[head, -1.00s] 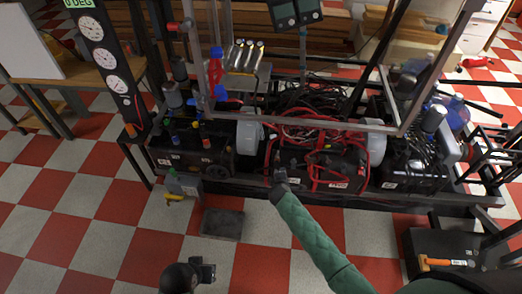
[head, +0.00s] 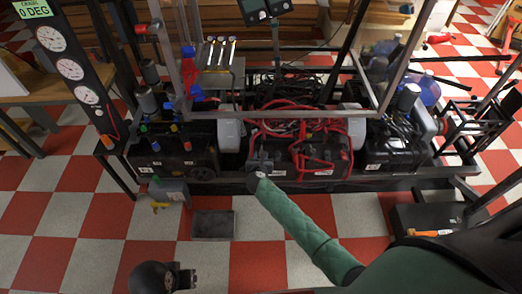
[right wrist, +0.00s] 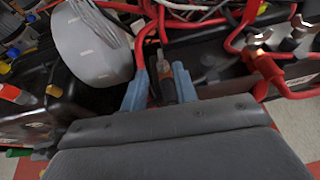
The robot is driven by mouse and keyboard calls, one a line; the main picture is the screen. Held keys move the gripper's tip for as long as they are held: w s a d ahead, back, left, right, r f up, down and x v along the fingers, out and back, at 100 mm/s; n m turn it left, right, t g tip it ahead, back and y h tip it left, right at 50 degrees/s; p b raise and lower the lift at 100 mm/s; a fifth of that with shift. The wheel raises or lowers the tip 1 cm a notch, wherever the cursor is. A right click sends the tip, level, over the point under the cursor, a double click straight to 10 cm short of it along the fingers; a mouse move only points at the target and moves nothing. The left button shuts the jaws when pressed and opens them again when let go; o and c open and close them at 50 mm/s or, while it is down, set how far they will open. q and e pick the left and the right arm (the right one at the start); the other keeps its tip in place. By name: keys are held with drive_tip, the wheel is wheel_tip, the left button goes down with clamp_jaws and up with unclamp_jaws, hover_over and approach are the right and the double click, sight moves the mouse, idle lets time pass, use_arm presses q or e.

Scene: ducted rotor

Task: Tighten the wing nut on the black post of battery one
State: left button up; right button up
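A black battery (head: 300,168) with red cables stands on the low rack in the middle of the head view; I cannot read which number it bears. My right gripper (head: 261,163) is at its front left corner, reaching in from below. In the right wrist view, the two blue-grey fingers of my right gripper (right wrist: 160,88) stand apart on either side of a small dark upright post with a greyish top (right wrist: 163,66). I cannot tell whether they touch it, or make out the wing nut's shape. My left gripper (head: 183,278) is low in the head view, away from the rack; its opening is unclear.
Red cables (right wrist: 140,50) run close by the right fingers. A round whitish container (right wrist: 93,45) is just left of them. Silver wing nuts (right wrist: 257,40) sit on posts at the right. A grey tray (head: 212,225) lies on the checkered floor, which is mostly open.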

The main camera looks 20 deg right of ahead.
sight(261, 150)
drive_tip(key=x, duration=0.5)
drive_tip(key=shift+w+d+f, duration=0.1)
drive_tip(key=shift+w+f, duration=0.1)
drive_tip(key=shift+w, duration=0.05)
clamp_jaws()
